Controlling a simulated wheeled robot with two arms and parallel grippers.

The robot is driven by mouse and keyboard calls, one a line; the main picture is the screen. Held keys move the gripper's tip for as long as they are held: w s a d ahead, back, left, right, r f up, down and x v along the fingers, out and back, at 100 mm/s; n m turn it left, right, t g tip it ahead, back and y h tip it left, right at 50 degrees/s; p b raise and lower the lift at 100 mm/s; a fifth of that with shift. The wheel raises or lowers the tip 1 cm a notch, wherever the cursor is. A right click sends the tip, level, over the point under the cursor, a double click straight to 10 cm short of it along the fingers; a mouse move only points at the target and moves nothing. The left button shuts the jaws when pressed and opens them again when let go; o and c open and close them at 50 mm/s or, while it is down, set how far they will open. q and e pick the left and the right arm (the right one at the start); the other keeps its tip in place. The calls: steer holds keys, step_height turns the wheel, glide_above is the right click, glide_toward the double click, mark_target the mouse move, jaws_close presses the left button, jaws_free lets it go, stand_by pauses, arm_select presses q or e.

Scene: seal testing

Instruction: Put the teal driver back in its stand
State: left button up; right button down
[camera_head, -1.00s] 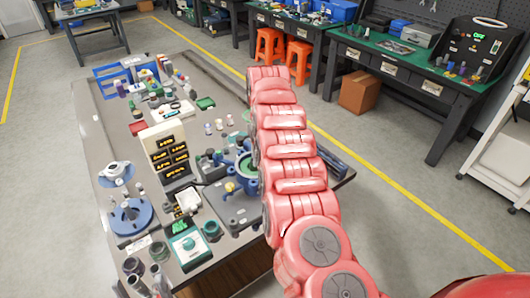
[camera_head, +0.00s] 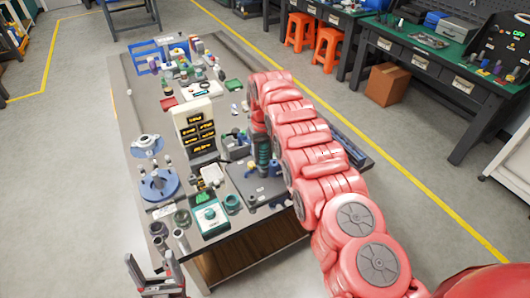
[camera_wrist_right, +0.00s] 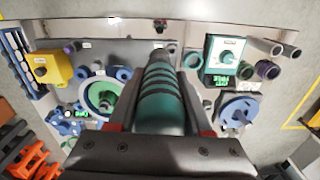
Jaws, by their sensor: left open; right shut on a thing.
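The teal driver (camera_wrist_right: 158,100), a cylinder with black bands, is between the fingers of my right gripper (camera_wrist_right: 157,112) in the right wrist view. My right gripper is shut on it. In the head view the driver (camera_head: 262,155) shows as a dark teal upright shape beneath my right arm, above the right part of the bench. My left gripper (camera_head: 155,272) is open and empty at the lower left, in front of the bench's near edge. I cannot tell which fixture is the driver's stand; the driver's lower end is hidden.
The bench (camera_head: 125,105) is crowded. A blue round fixture (camera_head: 158,186), a cream display panel (camera_head: 199,128) and a teal-topped box (camera_head: 210,217) stand on it. A dark grey plate (camera_head: 250,192) lies near the driver. A green ring (camera_wrist_right: 100,97) shows left of the driver in the wrist view.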

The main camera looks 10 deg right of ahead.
steer(key=shift+s, duration=0.1)
steer(key=shift+a+f, duration=0.2)
steer(key=shift+a, duration=0.15)
steer(key=shift+a+f, duration=0.1)
steer(key=shift+f, duration=0.05)
steer(key=shift+s+a+f+p, duration=0.2)
steer(key=shift+s+p, duration=0.1)
steer(key=shift+p, duration=0.1)
steer(key=shift+a+n, duration=0.25)
steer(key=shift+n, duration=0.05)
steer(key=shift+s+a+f+p, duration=0.15)
steer(key=shift+a+f+p, duration=0.35)
steer(key=shift+a+f, duration=0.05)
